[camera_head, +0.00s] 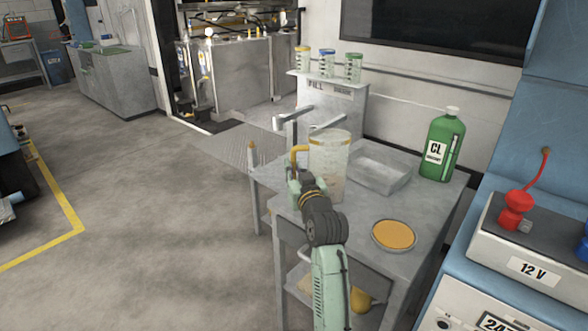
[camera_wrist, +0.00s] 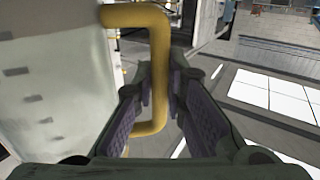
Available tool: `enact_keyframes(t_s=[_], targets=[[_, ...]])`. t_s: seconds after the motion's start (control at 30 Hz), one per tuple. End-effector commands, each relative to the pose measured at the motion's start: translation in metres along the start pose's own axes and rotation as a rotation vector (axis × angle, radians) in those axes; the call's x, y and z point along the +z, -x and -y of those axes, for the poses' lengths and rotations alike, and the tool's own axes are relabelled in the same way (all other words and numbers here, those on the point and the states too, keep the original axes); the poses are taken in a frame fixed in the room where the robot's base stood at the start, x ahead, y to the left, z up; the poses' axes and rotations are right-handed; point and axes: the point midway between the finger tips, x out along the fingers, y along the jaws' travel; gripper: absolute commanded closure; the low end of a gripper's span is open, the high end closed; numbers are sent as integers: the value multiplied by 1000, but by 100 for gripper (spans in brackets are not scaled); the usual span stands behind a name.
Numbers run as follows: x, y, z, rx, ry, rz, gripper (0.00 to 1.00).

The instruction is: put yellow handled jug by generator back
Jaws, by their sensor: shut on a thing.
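The clear jug (camera_head: 330,158) with a yellow rim band and yellow handle (camera_head: 298,156) is upright at the left part of the grey metal table (camera_head: 361,236). I cannot tell whether its base touches the tabletop. My gripper (camera_head: 293,178) is at the handle on the jug's left side. In the wrist view my gripper (camera_wrist: 163,100) has its two fingers on either side of the yellow handle (camera_wrist: 158,75), shut on its upright bar. The jug's wall (camera_wrist: 55,75) fills the left of that view. My gripper and arm hide part of the jug's lower left.
On the table are an orange round lid or disc (camera_head: 394,235), a shallow metal tray (camera_head: 378,174) and a green CL bottle (camera_head: 442,146). A FILL stand (camera_head: 345,108) with several small jars is behind. A 12 V unit (camera_head: 530,266) stands right. Open floor lies left.

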Motion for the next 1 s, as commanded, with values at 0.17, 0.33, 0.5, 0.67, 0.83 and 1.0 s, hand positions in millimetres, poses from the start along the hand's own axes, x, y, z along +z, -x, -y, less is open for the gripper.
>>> enact_keyframes(t_s=[0.17, 0.33, 0.5, 0.67, 0.83, 1.0], targets=[[3, 0, 0, 0, 0, 0, 84], [3, 0, 0, 0, 0, 0, 73], [3, 0, 0, 0, 0, 0, 68], [2, 0, 0, 0, 0, 0, 68], [1, 8, -1, 1, -1, -1, 68], [2, 41, -1, 3, -1, -3, 68]])
